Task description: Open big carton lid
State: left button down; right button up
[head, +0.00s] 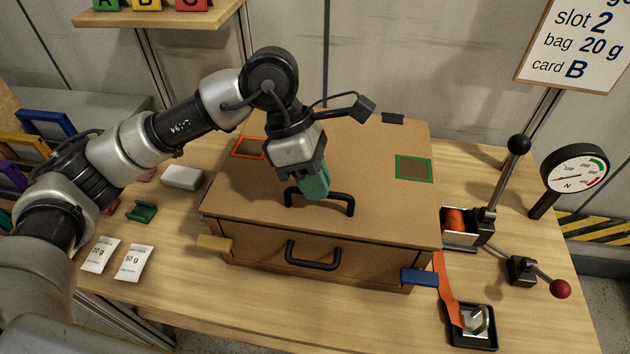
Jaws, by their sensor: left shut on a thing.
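The big carton (270,257) stands in the middle of the wooden table. Its brown lid (350,155) lies flat and shut on top. A black handle (345,203) stands on the lid near its front edge. My left gripper (315,188), with green fingers, comes down from above and is shut on the lid handle, hiding the handle's middle. A second black handle (313,260) is on the carton's front face. A red-orange frame (249,149) and a green frame (413,168) mark the lid. My right gripper is out of view.
A yellow block (214,244) and a blue block (419,277) sit at the carton's front corners. Lever (495,185), gauge (575,170) and red-knobbed crank (535,272) stand at right. White packets (133,262) lie at left. A shelf (160,17) is above the back left.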

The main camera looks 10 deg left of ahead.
pick_arm(q)
jog(key=w+r+p, duration=0.2)
jog(key=w+r, duration=0.2)
jog(key=r, duration=0.3)
jog(key=w+r+p, duration=0.2)
jog(key=w+r, duration=0.2)
jog(key=r, duration=0.3)
jog(key=shift+r+g, duration=0.25)
jog(key=shift+g, duration=0.05)
jog(key=shift+w+a+f, duration=0.1)
jog(key=c, duration=1.4)
grip_release()
jog(key=shift+w, duration=0.15)
jog(key=shift+o, duration=1.2)
jog(key=shift+w+f, duration=0.15)
jog(key=shift+w, duration=0.2)
jog(key=shift+s, duration=0.1)
